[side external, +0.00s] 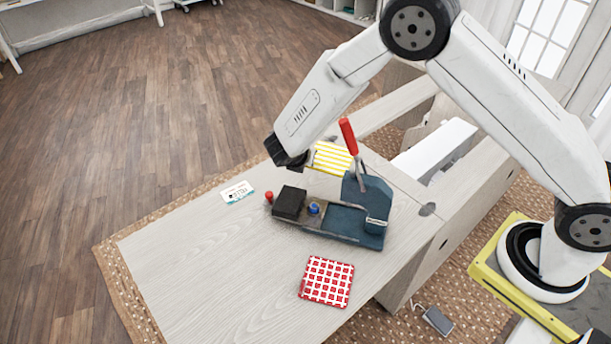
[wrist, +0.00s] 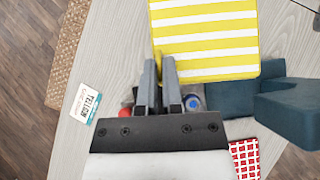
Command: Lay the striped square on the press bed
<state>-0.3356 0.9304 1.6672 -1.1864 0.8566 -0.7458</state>
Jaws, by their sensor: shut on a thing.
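The striped square (side external: 330,158), yellow and white, is held up at the far side of the press in the side view. My gripper (side external: 298,163) also shows in the side view, left of the square. The press (side external: 345,222) is blue, with a red lever handle (side external: 348,136) standing up. Its flat bed is beside and below the square, not under it as far as I can tell. The press (wrist: 232,98) is partly covered in the wrist view.
A red-and-white checked square (side external: 327,282) lies on the pale wooden table (side external: 200,270), in front of the press. A small printed card (side external: 237,192) lies left of it. A dark block (side external: 289,203), a blue knob (side external: 314,208) and a red knob (side external: 269,197) sit at the press's left end.

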